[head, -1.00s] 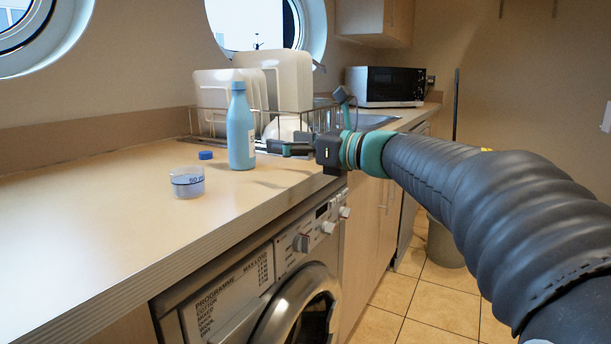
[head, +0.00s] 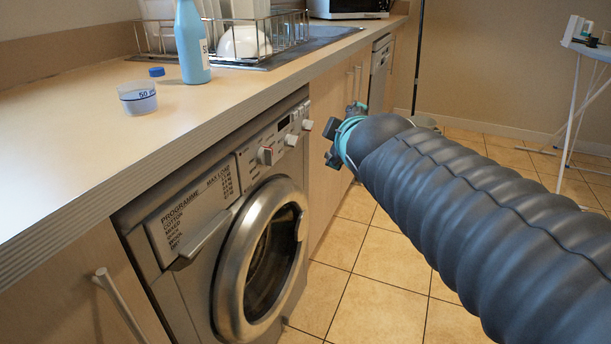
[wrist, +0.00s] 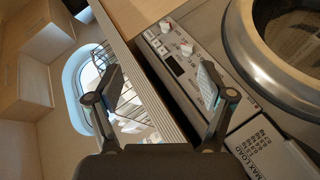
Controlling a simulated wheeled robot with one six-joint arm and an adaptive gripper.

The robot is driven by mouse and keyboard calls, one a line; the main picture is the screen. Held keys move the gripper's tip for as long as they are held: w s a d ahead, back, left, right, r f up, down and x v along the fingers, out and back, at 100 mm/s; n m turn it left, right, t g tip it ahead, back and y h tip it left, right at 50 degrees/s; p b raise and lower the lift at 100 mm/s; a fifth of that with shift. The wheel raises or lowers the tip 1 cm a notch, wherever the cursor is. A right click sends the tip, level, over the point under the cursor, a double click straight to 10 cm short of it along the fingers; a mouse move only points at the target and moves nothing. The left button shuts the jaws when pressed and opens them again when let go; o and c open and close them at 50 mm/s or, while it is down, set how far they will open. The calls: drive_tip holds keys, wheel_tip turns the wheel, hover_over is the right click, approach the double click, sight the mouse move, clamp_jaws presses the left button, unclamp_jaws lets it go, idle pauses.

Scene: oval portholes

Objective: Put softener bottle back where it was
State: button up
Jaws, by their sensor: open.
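The light-blue softener bottle (head: 192,45) stands upright on the counter in the head view, its top cut off by the frame edge. A blue cap (head: 157,72) lies on the counter beside it. A clear measuring cup (head: 137,98) with pale blue contents and a "50" marking stands in front of the cap. My gripper (head: 335,145) is off the counter, over the floor side, right of the washing machine and well apart from the bottle. In the wrist view my gripper (wrist: 160,80) has its fingers spread with nothing between them. I cannot make out the bottle there.
The washing machine (head: 262,250) sits under the counter (head: 60,150), its round door shut. A wire dish rack (head: 285,28) with white dishes stands behind the bottle. An ironing board (head: 587,45) stands far right. The tiled floor (head: 380,270) is clear.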

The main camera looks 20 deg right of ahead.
drive_tip(key=s+a+f+m+g+y, duration=0.1)
drive_tip(key=s+f+m+g, duration=0.3)
drive_tip(key=s+f, duration=0.4)
drive_tip(key=s+a+f+m+g+y, duration=0.1)
drive_tip(key=s+a+f+m+g, duration=0.3)
drive_tip(key=s+f, duration=0.5)
drive_tip(key=s+m, duration=0.1)
drive_tip(key=m, duration=0.1)
drive_tip(key=shift+s+f+m, duration=0.15)
drive_tip(key=shift+f+m, duration=0.15)
drive_tip(key=shift+m, duration=0.1)
